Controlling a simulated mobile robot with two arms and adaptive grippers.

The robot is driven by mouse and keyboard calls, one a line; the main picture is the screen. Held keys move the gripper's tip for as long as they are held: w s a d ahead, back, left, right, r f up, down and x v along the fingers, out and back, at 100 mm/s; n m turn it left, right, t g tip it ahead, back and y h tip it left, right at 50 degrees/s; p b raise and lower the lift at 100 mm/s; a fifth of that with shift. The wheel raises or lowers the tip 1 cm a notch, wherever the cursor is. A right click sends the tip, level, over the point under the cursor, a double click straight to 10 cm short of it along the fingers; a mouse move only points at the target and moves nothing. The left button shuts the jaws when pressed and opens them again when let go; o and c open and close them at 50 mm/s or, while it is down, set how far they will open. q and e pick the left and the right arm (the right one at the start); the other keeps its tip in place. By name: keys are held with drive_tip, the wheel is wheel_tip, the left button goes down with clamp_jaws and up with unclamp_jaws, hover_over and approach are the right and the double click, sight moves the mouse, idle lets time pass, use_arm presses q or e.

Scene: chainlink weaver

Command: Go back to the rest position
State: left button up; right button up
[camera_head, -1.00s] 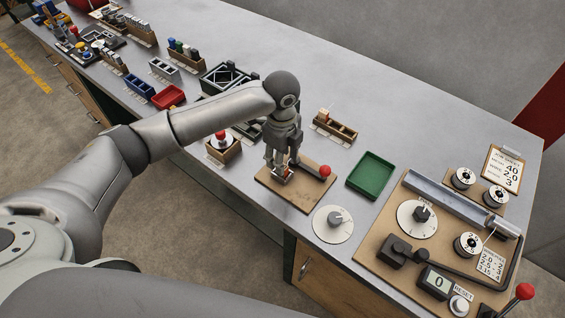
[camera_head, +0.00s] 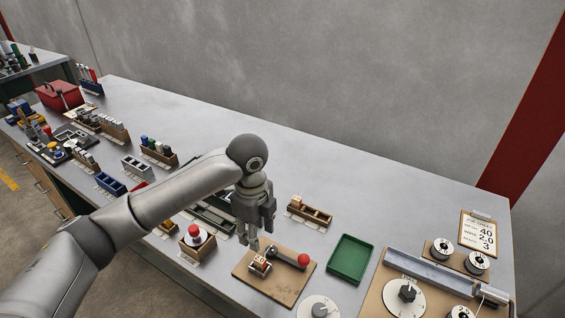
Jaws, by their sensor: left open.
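My left gripper (camera_head: 248,243) hangs pointing down over the bench, just behind and left of a wooden board (camera_head: 282,287). It is open and nothing shows between its fingers. The board carries a small metal-and-red device (camera_head: 260,267) and a lever with a red knob (camera_head: 303,260). The gripper looks apart from the device. My right gripper is not in view.
A green tray (camera_head: 350,260) lies right of the board. A wooden box with a red button (camera_head: 197,236) stands to the left. A wooden block holder (camera_head: 310,212) is behind. A winding board with a dial (camera_head: 404,296) fills the right front. The back of the bench (camera_head: 350,190) is clear.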

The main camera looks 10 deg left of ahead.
use_arm(q)
drive_tip(key=shift+f, duration=0.1)
drive_tip(key=s+d+f+n+h, duration=0.1)
drive_tip(key=s+d+f+n, duration=0.1)
drive_tip(key=s+f, duration=0.1)
drive_tip(key=s+d+f+n+t+h, duration=0.1)
drive_tip(key=s+d+f+n, duration=0.1)
drive_tip(key=s+d+f, duration=0.1)
drive_tip(key=s+d+f+n+h, duration=0.1)
drive_tip(key=s+d+f+n, duration=0.2)
drive_tip(key=s, duration=0.2)
drive_tip(key=shift+t+h, duration=0.3)
drive_tip(key=s+a+f+n+t+y, duration=0.2)
drive_tip(key=s+a+f+n+y, duration=0.1)
drive_tip(key=s+a+n, duration=1.05)
wheel_tip(320, 180, down, 29)
drive_tip(key=s+g+b, duration=0.2)
drive_tip(key=s+a+f+b, duration=0.2)
drive_tip(key=s+a+f, duration=0.1)
drive_tip(key=s+f, duration=1.3)
drive_tip(key=shift+s+f+m+g+y, duration=0.3)
drive_tip(key=shift+f+m+g, duration=0.15)
drive_tip(key=shift+f, duration=0.5)
